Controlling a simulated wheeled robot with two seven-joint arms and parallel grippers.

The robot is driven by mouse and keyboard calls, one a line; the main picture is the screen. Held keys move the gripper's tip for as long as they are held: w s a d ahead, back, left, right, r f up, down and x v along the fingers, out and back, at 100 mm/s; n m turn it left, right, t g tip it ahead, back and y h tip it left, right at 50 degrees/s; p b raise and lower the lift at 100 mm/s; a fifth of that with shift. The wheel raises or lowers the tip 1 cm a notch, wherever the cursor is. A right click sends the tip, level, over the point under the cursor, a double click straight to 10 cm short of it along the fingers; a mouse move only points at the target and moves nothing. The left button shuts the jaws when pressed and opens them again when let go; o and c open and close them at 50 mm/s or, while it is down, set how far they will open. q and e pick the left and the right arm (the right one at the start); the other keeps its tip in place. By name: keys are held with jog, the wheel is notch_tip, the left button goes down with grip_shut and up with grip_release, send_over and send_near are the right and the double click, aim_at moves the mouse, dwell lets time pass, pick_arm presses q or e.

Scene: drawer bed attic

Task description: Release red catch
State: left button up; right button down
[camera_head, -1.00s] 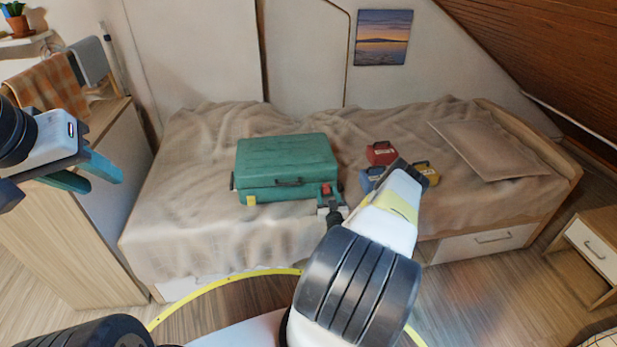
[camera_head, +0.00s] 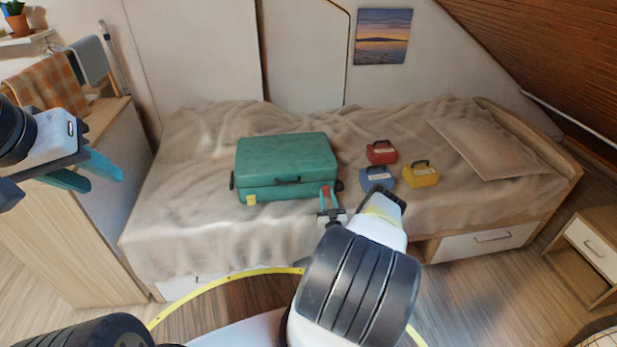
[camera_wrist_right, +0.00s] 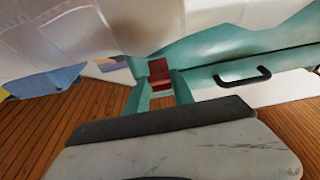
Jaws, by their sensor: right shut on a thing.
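A green case (camera_head: 285,160) lies closed on the bed, with a dark handle on its front. The red catch (camera_head: 325,190) sits at the right end of its front side. The catch also shows in the right wrist view (camera_wrist_right: 159,72). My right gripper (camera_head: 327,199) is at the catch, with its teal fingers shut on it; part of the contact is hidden. A yellow catch (camera_head: 251,199) is at the left of the case front. My left gripper (camera_head: 118,178) is open and empty at the far left, away from the case.
Small red (camera_head: 381,152), blue (camera_head: 377,179) and yellow (camera_head: 421,174) boxes with handles stand on the bed right of the case. A pillow (camera_head: 490,148) lies farther right. A wooden cabinet (camera_head: 95,240) stands below my left gripper. The blanket left of the case is clear.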

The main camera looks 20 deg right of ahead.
jog(key=shift+s+f+t, duration=0.15)
jog(key=shift+f+t, duration=0.45)
jog(key=shift+f, duration=0.25)
jog(key=shift+r+t+h, duration=0.1)
jog(key=shift+t+h, duration=0.2)
jog(key=shift+r, duration=0.2)
jog(key=c, duration=1.1)
grip_release()
